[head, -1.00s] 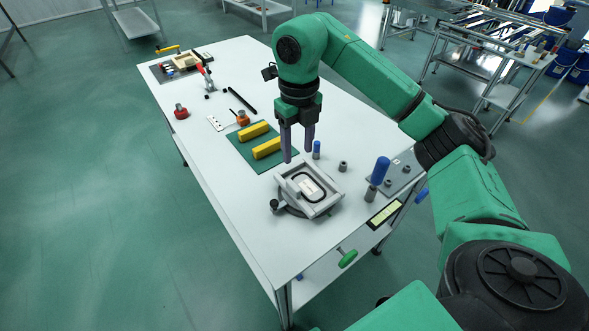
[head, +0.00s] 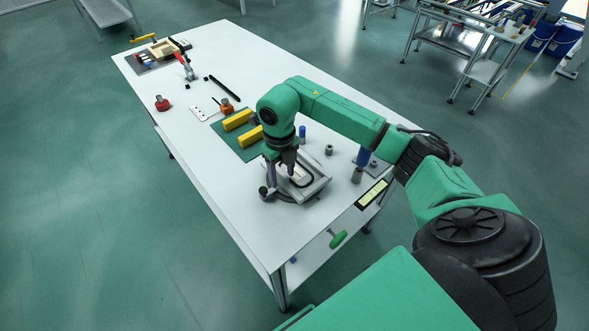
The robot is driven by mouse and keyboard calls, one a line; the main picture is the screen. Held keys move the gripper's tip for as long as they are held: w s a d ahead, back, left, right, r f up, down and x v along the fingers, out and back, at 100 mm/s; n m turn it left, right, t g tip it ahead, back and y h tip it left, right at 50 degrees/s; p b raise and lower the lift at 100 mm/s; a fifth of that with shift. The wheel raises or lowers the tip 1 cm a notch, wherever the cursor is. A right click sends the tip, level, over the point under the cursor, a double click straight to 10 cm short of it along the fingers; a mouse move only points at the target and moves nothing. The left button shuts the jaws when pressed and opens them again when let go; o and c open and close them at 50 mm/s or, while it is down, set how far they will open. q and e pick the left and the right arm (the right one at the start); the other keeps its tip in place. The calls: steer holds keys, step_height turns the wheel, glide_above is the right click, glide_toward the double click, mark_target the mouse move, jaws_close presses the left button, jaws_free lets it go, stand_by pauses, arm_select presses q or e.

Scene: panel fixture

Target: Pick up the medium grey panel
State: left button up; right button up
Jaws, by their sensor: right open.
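A grey tilted fixture (head: 318,187) stands near the front right of the white table. A pale grey panel with a dark loop on it (head: 300,180) lies inside its frame, partly hidden by my right gripper. I cannot tell for sure that it is the medium grey panel. My right gripper (head: 281,180) points down over the left part of the fixture, open, with its two dark fingers apart. I cannot tell whether the fingertips touch anything. My left gripper is out of view.
A green mat (head: 246,153) with yellow blocks (head: 238,120) lies behind the fixture. A blue-topped cylinder (head: 302,131), a small grey ring (head: 329,150) and a blue-handled tool (head: 362,157) stand close by to the right. The table's front left is clear.

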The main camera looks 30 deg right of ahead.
jaws_close()
steer(key=shift+r, duration=0.1)
